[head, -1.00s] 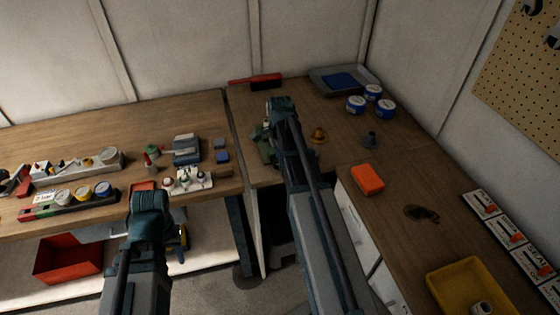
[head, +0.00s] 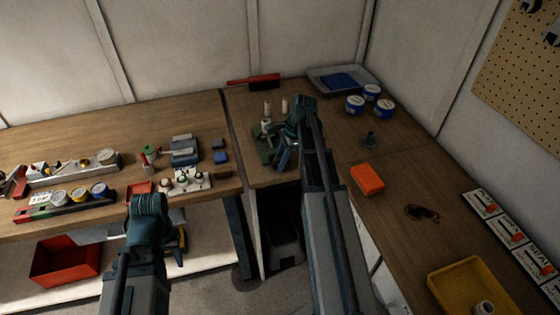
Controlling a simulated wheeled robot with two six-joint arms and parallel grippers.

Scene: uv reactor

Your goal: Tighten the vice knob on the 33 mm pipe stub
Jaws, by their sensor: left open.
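A small green vice (head: 264,148) sits near the front edge of the back bench, right of the bench seam. A pale cylindrical piece (head: 266,126) shows at its top; I cannot tell whether it is the 33 mm pipe stub. My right gripper (head: 284,156) is low beside the vice on its right. The wrist covers part of it, so contact and finger opening are unclear. The vice knob cannot be made out. My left gripper (head: 172,216) is open, in front of the left bench edge, away from the vice and largely hidden by its wrist.
Two pale upright cylinders (head: 285,106) stand behind the vice. A grey tray (head: 318,73), blue-and-white tins (head: 386,108), an orange block (head: 367,179) and a yellow bin (head: 437,289) lie to the right. A tool-filled bench (head: 60,231) is at left.

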